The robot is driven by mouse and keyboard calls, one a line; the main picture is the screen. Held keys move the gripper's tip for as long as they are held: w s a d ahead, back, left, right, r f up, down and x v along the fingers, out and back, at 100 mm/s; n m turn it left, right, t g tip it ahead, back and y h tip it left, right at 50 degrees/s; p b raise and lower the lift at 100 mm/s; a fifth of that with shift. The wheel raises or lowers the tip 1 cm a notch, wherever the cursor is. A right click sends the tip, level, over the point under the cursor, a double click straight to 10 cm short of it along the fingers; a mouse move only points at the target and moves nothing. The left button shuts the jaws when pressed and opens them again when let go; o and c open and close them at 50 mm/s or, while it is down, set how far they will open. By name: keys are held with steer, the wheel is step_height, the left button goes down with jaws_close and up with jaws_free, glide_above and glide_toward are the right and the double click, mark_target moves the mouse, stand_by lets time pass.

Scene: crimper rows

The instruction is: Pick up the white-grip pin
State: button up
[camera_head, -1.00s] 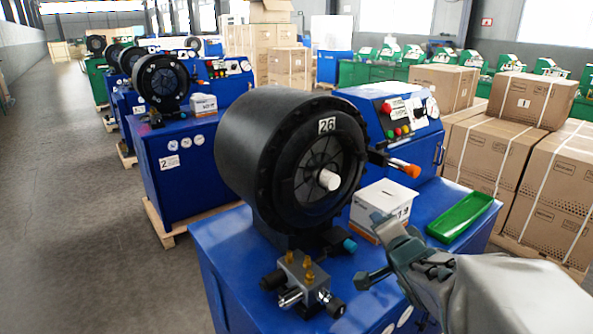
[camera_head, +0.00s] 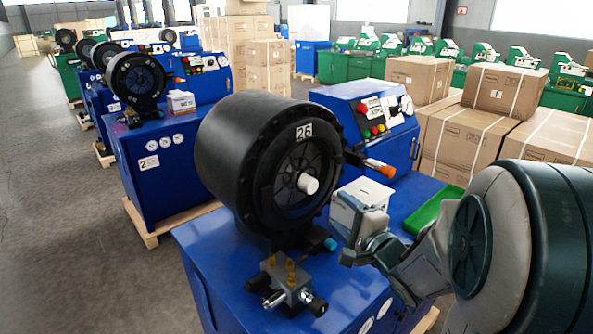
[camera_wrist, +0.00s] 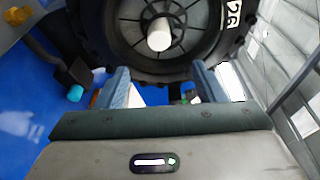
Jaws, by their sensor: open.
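The white-grip pin (camera_head: 308,183) sticks out of the centre of the black round head (camera_head: 285,160) marked 26, on a blue machine. In the wrist view the white grip (camera_wrist: 160,35) shows above and between my finger tips, beyond them. My gripper (camera_head: 352,248) is in front of the machine, lower and to the right of the pin, apart from it. In the wrist view my gripper (camera_wrist: 163,82) has its two blue-grey fingers wide apart with nothing held between them.
An orange-tipped handle (camera_head: 378,167) juts out right of the head. A white box (camera_head: 357,208) and green tray (camera_head: 432,212) stand on the blue top, partly behind my arm. A valve block with brass fittings (camera_head: 288,284) sits below the head.

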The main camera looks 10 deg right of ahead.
steer(key=w+p, duration=0.1)
steer(key=p, duration=0.2)
glide_toward(313, 187)
steer(key=w, duration=0.2)
steer(key=shift+a+p+x, duration=0.15)
steer(key=shift+p+x, duration=0.05)
steer(key=shift+x, duration=1.4)
steer(key=shift+a+p+x, duration=0.2)
steer(key=shift+x, duration=1.4)
steer(key=shift+s, duration=0.1)
steer(key=c, duration=1.3)
